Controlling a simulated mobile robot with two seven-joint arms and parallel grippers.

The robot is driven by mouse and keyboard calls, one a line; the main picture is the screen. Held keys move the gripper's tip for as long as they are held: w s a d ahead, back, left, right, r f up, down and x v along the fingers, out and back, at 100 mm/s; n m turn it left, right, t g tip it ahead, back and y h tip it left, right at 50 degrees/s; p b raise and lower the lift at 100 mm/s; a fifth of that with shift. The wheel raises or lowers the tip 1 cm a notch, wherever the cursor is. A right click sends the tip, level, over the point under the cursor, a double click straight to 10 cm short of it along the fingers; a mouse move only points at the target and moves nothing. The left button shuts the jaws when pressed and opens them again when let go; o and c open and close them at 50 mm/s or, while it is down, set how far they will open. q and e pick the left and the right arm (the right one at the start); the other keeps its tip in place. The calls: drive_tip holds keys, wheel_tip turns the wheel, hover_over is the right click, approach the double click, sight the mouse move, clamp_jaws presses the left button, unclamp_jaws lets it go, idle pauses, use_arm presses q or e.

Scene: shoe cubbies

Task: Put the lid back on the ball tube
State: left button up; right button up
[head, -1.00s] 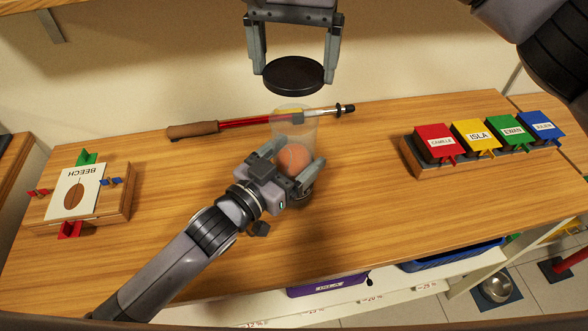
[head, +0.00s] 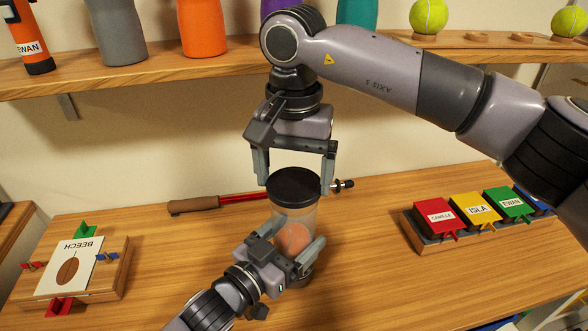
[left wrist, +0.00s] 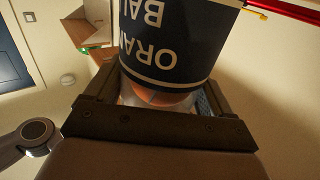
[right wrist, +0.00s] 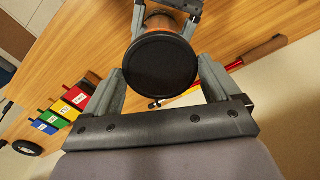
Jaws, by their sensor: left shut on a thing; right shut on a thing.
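The clear ball tube (head: 297,218) stands upright on the bench with an orange ball (head: 293,238) inside. My left gripper (head: 294,260) is shut around its lower part. In the left wrist view the tube's dark label (left wrist: 170,45) shows between the fingers. My right gripper (head: 293,180) points down and is shut on the black lid (head: 293,184), which is level at the tube's mouth. In the right wrist view the lid (right wrist: 160,68) covers the tube's top. I cannot tell whether it is seated or just above the rim.
A red pole with a brown grip (head: 195,204) lies behind the tube. A BEECH card block (head: 70,270) is at left. Coloured name boxes (head: 440,217) stand at right. A shelf (head: 150,75) with bottles and balls runs above.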

drive_tip(key=shift+f, duration=0.9)
drive_tip(key=shift+f, duration=0.6)
drive_tip(key=o, duration=0.7)
use_arm(q)
drive_tip(key=o, duration=1.4)
drive_tip(key=shift+c, duration=0.2)
use_arm(e)
wheel_tip(320, 180, up, 12)
